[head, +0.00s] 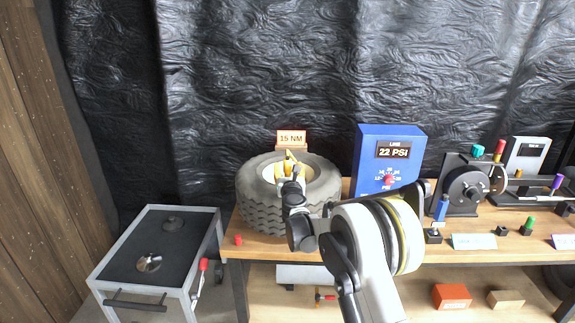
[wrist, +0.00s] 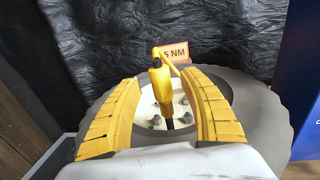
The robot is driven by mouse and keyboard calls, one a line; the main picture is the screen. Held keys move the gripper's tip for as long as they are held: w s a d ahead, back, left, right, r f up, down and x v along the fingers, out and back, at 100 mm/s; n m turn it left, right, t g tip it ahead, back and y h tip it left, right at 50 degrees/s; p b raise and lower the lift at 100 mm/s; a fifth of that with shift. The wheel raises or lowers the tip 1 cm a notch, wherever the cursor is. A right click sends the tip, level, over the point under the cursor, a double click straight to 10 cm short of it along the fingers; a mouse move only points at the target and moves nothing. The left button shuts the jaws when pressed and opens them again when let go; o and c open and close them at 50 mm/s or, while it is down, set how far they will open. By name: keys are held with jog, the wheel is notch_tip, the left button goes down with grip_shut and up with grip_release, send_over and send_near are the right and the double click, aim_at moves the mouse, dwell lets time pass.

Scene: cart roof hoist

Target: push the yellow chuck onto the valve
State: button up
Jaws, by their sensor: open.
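The yellow chuck (wrist: 161,84) stands roughly upright over the wheel in the wrist view, with a yellow lever at its top. A dark stem shows under it, running down towards the hub; I cannot tell where the chuck ends and the valve (wrist: 169,118) begins. The tire (head: 262,213) lies flat on the bench. My gripper (wrist: 164,82) is open, its yellow pads on either side of the chuck with visible gaps. In the head view my gripper (head: 289,168) is over the hub and hides most of the chuck (head: 289,155).
An orange "15 NM" sign (head: 291,137) stands behind the tire. A blue gauge box (head: 362,150) reading 22 PSI stands to its right. A small red cap (head: 238,239) lies at the bench's front left. A grey cart (head: 188,217) is at left.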

jog(key=s, duration=0.5)
jog(key=s+d, duration=0.1)
jog(key=s, duration=0.2)
jog(key=shift+s, duration=0.25)
jog(key=s+d+r+n+g+y, duration=0.2)
jog(key=s+r+n, duration=0.6)
jog(key=n, duration=0.1)
jog(key=s+d+r+n+g+y, duration=0.1)
jog(key=s+d+r+n+y, duration=0.15)
jog(key=s+r+n, duration=0.6)
jog(key=s+d+f+n+g+h, duration=0.2)
jog(key=s+d+f+n, duration=0.3)
jog(key=s, duration=0.6)
jog(key=s+d+f+n+g+h, duration=0.2)
jog(key=s+d+f+n, duration=0.3)
jog(key=s, duration=0.6)
jog(key=s+d+f+n+g+h, duration=0.2)
jog(key=s+d+n, duration=0.5)
jog(key=s, duration=0.4)
notch_tip(320, 180, down, 3)
jog(key=shift+d+r+g+h, duration=0.1)
jog(key=shift+d+g+h, duration=0.25)
jog(key=shift+d+g, duration=0.4)
